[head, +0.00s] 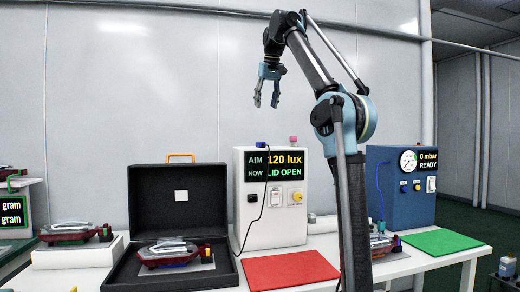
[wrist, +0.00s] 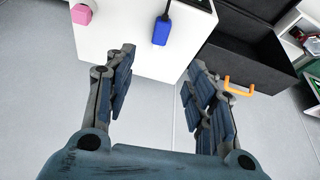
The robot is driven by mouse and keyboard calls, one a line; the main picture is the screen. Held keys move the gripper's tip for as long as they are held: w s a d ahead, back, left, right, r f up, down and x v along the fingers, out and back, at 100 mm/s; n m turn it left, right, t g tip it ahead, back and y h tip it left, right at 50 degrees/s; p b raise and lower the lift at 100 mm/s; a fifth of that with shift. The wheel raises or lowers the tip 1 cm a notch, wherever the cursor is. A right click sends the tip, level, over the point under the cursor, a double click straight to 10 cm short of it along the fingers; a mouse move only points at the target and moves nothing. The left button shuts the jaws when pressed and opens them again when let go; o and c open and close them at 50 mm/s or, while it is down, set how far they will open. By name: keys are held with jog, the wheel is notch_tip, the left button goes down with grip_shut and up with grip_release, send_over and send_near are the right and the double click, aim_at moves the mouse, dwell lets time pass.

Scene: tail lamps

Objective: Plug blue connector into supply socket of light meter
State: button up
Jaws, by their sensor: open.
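The light meter (head: 270,222) is a white box with a display reading "AIM 120 lux" and "NOW LID OPEN". The blue connector (head: 261,144) lies on its top, and a dark cable runs from it down the meter's front. In the wrist view the blue connector (wrist: 161,31) lies near the edge of the white top. A small dark fitting (head: 251,198) shows on the meter's front; I cannot tell whether it is the supply socket. My gripper (head: 266,103) is open and empty, well above the meter. Its fingers (wrist: 160,58) point toward the meter in the wrist view.
A pink block (head: 294,139) also sits on the meter's top. An open black case (head: 180,202) with a red tail lamp (head: 168,252) stands to the left. A blue box (head: 403,185) with a gauge stands to the right. A red mat (head: 290,269) lies clear in front.

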aim_at(260, 145)
jog(key=x, duration=1.7)
jog(key=shift+w+a, duration=0.2)
jog(key=shift+w, duration=0.15)
jog(key=shift+c, duration=0.6)
jog(key=c, duration=1)
